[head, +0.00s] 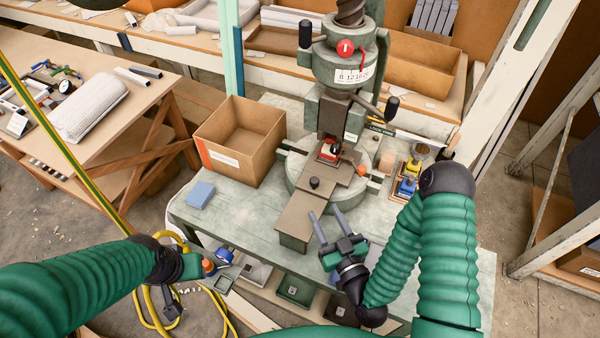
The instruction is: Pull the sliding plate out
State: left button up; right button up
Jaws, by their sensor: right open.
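The fly press (345,75) stands upright on a pale green workbench. A brown sliding plate (338,175) lies under its ram, with a small black knob (314,183) near its front end. A brown guide block (297,217) runs from it toward the front. A red part (330,151) sits under the ram. My right gripper (327,214) is open and empty, its two grey fingers just right of the guide block, in front of the knob and apart from it. My left arm ends at the lower left; its fingers cannot be made out clearly.
An open cardboard box (240,140) stands left of the press, and a blue block (201,194) lies on the bench (235,215). Small yellow and blue items (408,178) stand at the right. A ball-ended handle (391,105) sticks out from the press. The bench's front left is mostly clear.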

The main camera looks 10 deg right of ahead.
aim_at(312, 178)
jog(key=w, duration=0.3)
jog(key=w+b, duration=0.1)
jog(key=w, duration=0.2)
jog(key=w+b, duration=0.1)
jog(key=w, duration=0.3)
jog(key=shift+d+f, duration=0.1)
jog(key=shift+d, duration=0.2)
jog(key=w+a, duration=0.1)
jog(key=w, duration=0.2)
jog(key=w+a, duration=0.1)
jog(key=shift+w+a, duration=0.2)
jog(key=shift+a, duration=0.15)
jog(key=shift+w+d, duration=0.1)
jog(key=shift+w, duration=0.05)
jog(key=shift+d, duration=0.55)
jog(key=shift+c, duration=2.5)
jog(key=shift+a, duration=0.4)
grip_shut()
pick_arm(q)
jog(key=f, duration=0.1)
jog(key=d+f, duration=0.1)
jog(key=shift+s+d+f, duration=0.1)
jog(key=shift+d+f, duration=0.2)
jog(key=shift+f, duration=0.1)
